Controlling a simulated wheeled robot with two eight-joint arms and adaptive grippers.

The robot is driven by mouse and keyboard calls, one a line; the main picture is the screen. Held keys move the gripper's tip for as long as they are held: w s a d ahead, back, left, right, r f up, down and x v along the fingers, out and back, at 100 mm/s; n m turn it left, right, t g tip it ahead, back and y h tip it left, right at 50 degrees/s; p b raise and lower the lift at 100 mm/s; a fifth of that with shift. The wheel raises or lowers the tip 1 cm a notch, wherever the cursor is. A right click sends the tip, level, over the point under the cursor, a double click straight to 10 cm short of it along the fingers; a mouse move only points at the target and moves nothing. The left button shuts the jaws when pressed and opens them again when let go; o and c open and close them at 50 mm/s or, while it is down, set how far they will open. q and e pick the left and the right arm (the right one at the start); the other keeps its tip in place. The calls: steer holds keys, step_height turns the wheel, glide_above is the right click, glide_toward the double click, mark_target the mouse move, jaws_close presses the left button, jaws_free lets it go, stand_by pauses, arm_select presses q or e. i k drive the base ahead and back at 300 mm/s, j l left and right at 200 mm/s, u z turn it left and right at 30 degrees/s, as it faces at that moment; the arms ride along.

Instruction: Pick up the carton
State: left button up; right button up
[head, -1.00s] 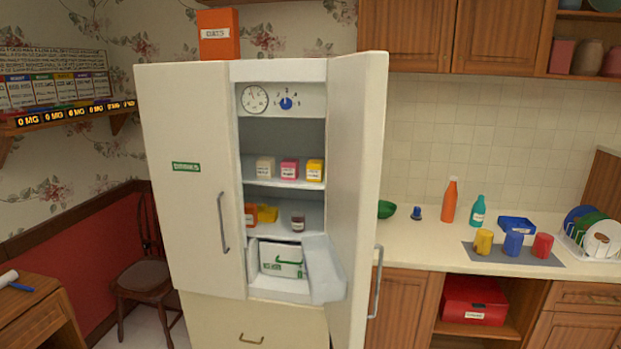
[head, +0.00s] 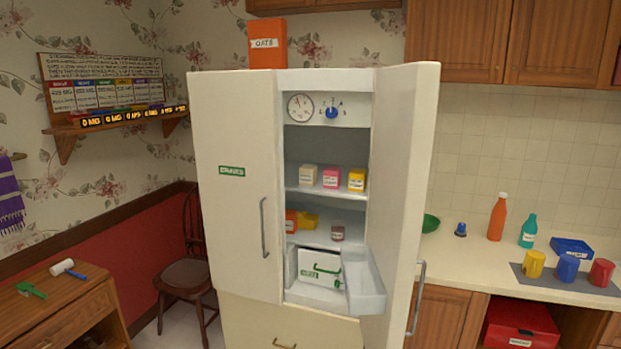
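Three small cartons stand side by side on the upper shelf of the open fridge in the head view: a cream carton (head: 308,175), a pink carton (head: 331,178) and a yellow carton (head: 356,180). I cannot tell which one the task means. A larger white box with green markings (head: 318,268) sits in the lower compartment, behind a partly open pale flap (head: 366,283). An orange box (head: 291,221) and a yellow item (head: 309,220) are on the middle shelf. Neither gripper is in view.
The right fridge door (head: 403,190) stands open; the left door (head: 235,190) is shut. A chair (head: 187,275) and wooden desk (head: 65,305) stand at left. The counter (head: 480,262) at right holds bottles and cups.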

mark_target(308, 173)
steer(key=i+l, duration=0.25)
steer(key=l, duration=0.2)
steer(key=i+l+z, duration=0.15)
steer(key=i+l, duration=0.15)
steer(key=l, duration=0.15)
steer(key=i+l, duration=0.3)
steer(key=l+z, duration=0.05)
steer(key=l, duration=0.05)
